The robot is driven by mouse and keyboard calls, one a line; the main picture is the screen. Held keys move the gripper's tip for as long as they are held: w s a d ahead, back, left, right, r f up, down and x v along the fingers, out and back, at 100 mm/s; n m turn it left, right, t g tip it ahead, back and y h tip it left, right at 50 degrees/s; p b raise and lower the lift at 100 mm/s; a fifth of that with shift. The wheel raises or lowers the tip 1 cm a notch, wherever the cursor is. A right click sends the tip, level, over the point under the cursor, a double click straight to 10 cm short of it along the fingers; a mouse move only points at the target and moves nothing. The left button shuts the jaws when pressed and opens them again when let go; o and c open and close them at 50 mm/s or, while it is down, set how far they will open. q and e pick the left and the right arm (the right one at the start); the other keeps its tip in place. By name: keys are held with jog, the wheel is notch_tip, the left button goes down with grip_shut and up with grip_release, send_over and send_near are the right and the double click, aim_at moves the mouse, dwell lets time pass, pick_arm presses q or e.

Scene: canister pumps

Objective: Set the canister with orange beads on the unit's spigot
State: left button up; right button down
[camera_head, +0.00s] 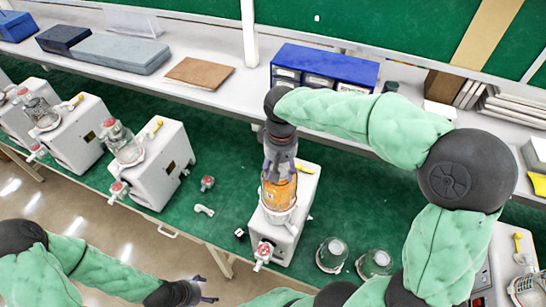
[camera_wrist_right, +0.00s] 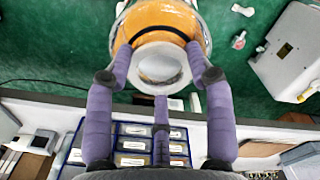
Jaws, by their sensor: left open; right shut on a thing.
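The canister with orange beads (camera_head: 279,193) is upright at the white unit (camera_head: 305,190) in the middle of the bench. My right gripper (camera_head: 280,168) is shut on it from above, and the right wrist view shows fingers on both sides of its round end (camera_wrist_right: 162,62). The canister's lower end is at the unit's pale ring holder; I cannot tell whether it rests there or hovers just above. A red-knobbed spigot (camera_head: 264,251) is on the unit's front. My left gripper (camera_head: 192,293) is open and empty, low in front of the bench.
More white units with clear canisters (camera_head: 122,143) stand to the left. Two clear glass vessels (camera_head: 331,254) stand to the unit's right. A red-knobbed fitting (camera_head: 207,183) and a white fitting (camera_head: 204,210) lie on the green mat. A blue drawer box (camera_head: 325,62) is on the shelf behind.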

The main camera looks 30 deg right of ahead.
jog(key=shift+w, duration=0.1)
dwell(0.3)
jog(key=shift+f, duration=0.1)
jog(key=shift+f+b, duration=2.55)
jog(key=shift+f, duration=0.75)
jog(key=shift+f+b, duration=1.15)
jog(key=shift+f, duration=0.35)
jog(key=shift+c, duration=1.9)
grip_release()
jog(key=shift+r, duration=0.1)
notch_tip(320, 180, up, 12)
jog(key=shift+f, duration=0.1)
